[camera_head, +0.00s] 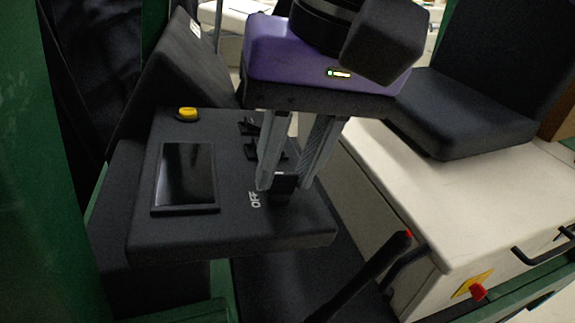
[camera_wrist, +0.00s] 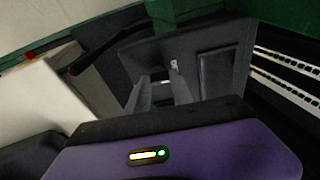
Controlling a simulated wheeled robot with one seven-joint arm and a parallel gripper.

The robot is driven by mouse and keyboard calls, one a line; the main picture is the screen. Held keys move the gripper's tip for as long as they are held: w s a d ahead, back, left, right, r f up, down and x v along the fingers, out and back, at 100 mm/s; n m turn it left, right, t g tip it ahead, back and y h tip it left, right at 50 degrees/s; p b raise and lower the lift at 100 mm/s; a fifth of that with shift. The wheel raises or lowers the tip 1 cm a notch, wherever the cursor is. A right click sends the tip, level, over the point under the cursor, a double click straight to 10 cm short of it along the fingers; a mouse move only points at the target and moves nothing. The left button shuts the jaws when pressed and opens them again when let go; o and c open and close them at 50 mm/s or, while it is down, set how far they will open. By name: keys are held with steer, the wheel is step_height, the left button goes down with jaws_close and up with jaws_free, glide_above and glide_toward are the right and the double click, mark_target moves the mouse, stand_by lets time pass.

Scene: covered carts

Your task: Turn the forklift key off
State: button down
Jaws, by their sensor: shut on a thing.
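The forklift key (camera_head: 284,184) is a small black piece on the dark control panel (camera_head: 230,234), beside the white "OFF" label (camera_head: 255,199). My gripper (camera_head: 279,181) reaches down from above with its two grey fingers at the key, shut on it. In the wrist view my gripper (camera_wrist: 160,98) points at the panel, with the key (camera_wrist: 181,91) at its fingers and the label (camera_wrist: 174,64) just beyond. The fingers hide part of the key, and I cannot tell its exact turn angle.
A dark screen (camera_head: 186,177) and a yellow button (camera_head: 187,114) sit on the panel's left. Small black switches (camera_head: 250,128) lie behind my fingers. A black lever (camera_head: 370,270) stands at the front right. A black seat (camera_head: 470,110) rests on the white body (camera_head: 440,205).

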steer(key=shift+n, duration=0.3)
steer(key=c, duration=1.1)
jaws_free()
steer(key=v, duration=0.8)
steer(key=shift+f, duration=0.1)
